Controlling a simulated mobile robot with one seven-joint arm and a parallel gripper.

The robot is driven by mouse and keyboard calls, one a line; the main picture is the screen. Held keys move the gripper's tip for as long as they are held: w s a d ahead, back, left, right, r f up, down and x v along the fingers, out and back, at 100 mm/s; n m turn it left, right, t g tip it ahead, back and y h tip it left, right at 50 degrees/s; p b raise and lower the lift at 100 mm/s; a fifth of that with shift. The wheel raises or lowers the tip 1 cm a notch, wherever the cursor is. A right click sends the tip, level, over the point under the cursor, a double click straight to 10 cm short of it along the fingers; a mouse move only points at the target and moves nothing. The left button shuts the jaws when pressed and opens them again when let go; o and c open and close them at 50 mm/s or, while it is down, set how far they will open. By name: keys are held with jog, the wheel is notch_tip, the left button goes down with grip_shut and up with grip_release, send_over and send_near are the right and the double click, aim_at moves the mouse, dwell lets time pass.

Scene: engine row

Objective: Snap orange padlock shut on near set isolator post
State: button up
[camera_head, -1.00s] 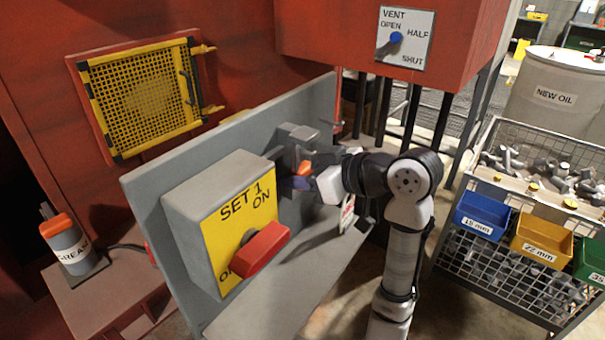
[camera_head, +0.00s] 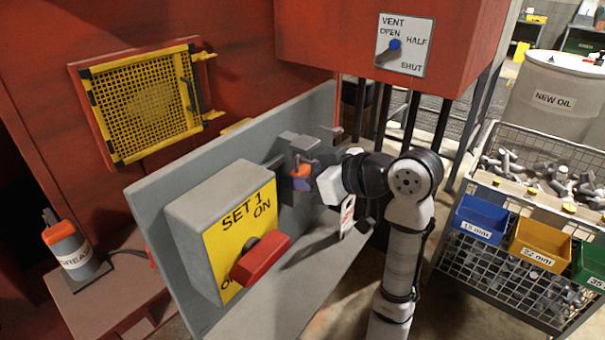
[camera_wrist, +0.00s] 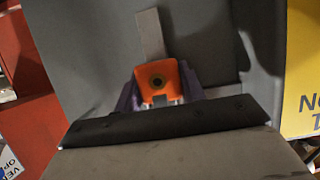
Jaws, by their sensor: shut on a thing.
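The orange padlock (camera_wrist: 157,82) sits between the purple-grey fingers of my gripper (camera_wrist: 160,96) in the wrist view. In the head view my gripper (camera_head: 300,180) is at the grey panel beside the SET 1 isolator box, shut on the padlock (camera_head: 301,171). A flat grey metal strip (camera_wrist: 150,34) rises just beyond the padlock in the wrist view. Whether the shackle is around a post, and whether it is open or closed, I cannot tell. The SET 1 box (camera_head: 205,235) has a yellow face and a red handle (camera_head: 260,260) near its lower edge.
A white tag (camera_head: 347,215) hangs below my gripper. The grey backing panel (camera_head: 150,205) stands close behind. A vent dial plate (camera_head: 403,58) is above, a grease can (camera_head: 72,248) at left, and a wire cart with a blue bin (camera_head: 480,218) at right.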

jog(key=shift+f, duration=0.4)
jog(key=o, duration=1.1)
jog(key=shift+o, duration=0.2)
jog(key=b+v, duration=0.3)
jog(key=v, duration=1.1)
jog(key=shift+b, duration=0.35)
